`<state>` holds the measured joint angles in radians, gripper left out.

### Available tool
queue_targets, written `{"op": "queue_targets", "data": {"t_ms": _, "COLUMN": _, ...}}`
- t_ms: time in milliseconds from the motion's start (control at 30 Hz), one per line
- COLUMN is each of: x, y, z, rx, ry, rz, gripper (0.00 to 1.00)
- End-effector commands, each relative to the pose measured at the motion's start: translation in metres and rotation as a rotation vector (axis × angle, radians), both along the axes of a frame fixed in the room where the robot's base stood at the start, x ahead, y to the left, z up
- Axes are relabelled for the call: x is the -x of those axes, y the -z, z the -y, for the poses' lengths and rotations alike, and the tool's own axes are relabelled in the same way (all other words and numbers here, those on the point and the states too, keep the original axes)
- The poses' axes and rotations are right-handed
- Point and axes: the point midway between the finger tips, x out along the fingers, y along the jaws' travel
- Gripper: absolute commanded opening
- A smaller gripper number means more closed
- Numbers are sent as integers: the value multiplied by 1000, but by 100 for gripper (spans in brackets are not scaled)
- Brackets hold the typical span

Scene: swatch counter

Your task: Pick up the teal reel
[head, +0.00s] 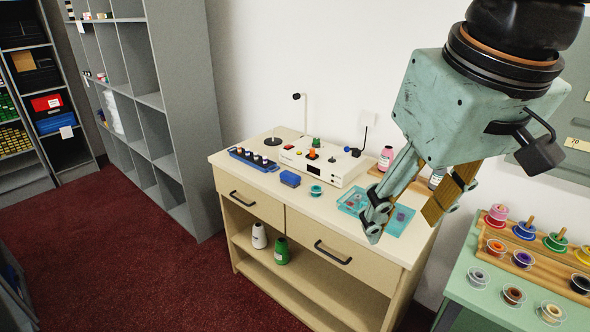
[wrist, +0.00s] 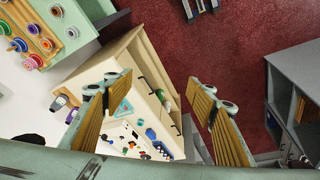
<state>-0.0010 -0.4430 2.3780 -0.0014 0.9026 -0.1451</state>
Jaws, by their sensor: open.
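The teal reel (head: 316,190) is a small ring-shaped spool lying on the pale counter (head: 345,203), near its front edge and right of a small blue box. My gripper (head: 408,215) is open and empty, in front of the right part of the counter in the head view, over the teal tray in the picture. It is well to the right of the reel and apart from it. In the wrist view my gripper (wrist: 160,88) has its two fingers wide apart with the counter seen between them.
The blue box (head: 290,179), a blue rack (head: 255,160), a white instrument (head: 340,172) and a teal tray (head: 350,196) share the counter. A pink-labelled bottle (head: 386,157) stands behind. A wooden peg rack (head: 486,240) with several reels is at right. Bare counter surrounds the teal reel.

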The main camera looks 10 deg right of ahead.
Motion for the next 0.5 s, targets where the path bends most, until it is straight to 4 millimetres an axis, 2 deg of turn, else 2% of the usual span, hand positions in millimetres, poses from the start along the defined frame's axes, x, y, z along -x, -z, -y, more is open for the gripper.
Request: {"op": "queue_targets", "data": {"t_ms": 500, "x": -101, "y": -28, "z": 0, "rx": 48, "ry": -170, "rz": -50, "gripper": 52}}
